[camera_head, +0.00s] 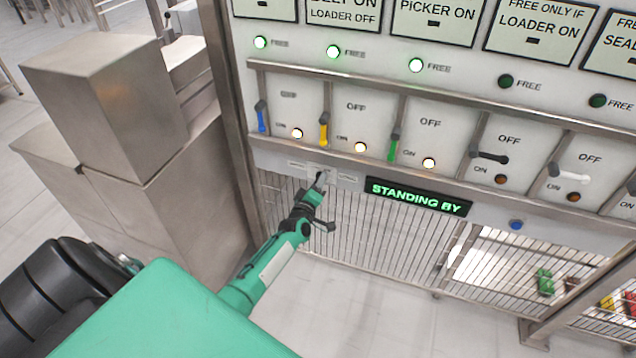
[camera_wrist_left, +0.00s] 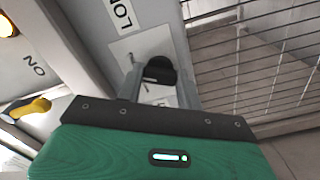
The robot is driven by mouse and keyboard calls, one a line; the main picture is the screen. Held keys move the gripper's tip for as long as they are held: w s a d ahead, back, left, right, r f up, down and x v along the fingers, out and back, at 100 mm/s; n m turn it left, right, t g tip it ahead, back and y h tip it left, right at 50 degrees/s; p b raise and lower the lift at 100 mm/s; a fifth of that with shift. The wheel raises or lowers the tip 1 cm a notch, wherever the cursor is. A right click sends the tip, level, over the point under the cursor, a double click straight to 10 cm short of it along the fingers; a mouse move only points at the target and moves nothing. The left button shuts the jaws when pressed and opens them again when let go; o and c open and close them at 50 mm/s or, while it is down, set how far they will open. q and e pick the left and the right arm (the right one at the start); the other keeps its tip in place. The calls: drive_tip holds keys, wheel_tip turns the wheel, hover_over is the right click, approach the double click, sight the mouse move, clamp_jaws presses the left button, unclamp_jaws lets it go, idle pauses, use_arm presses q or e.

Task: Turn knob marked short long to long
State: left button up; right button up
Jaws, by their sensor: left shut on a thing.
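The black knob (camera_wrist_left: 160,70) sits on a light plate on the panel in the left wrist view, between the two fingers of my left gripper (camera_wrist_left: 158,82). The fingers are shut on it from both sides. A label (camera_wrist_left: 121,14) above it shows part of the word LONG. In the head view my left gripper (camera_head: 321,181) reaches up to the same spot, left of the green STANDING BY display (camera_head: 418,196). The gripper mostly hides the knob there, and which way it points I cannot tell. My right gripper is not in view.
A row of levers runs above the knob: blue (camera_head: 262,117), yellow (camera_head: 324,130), green (camera_head: 394,147), black (camera_head: 489,156) and white (camera_head: 567,174). A wire mesh (camera_head: 350,235) lies below the panel. Metal cabinets (camera_head: 110,105) stand at the left.

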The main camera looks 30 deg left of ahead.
use_arm(q)
drive_tip(key=shift+m, duration=0.6)
drive_tip(key=shift+f, duration=0.1)
drive_tip(key=o, duration=1)
drive_tip(key=v, duration=1.4)
drive_tip(key=shift+b, duration=0.4)
drive_tip(key=shift+w, duration=0.1)
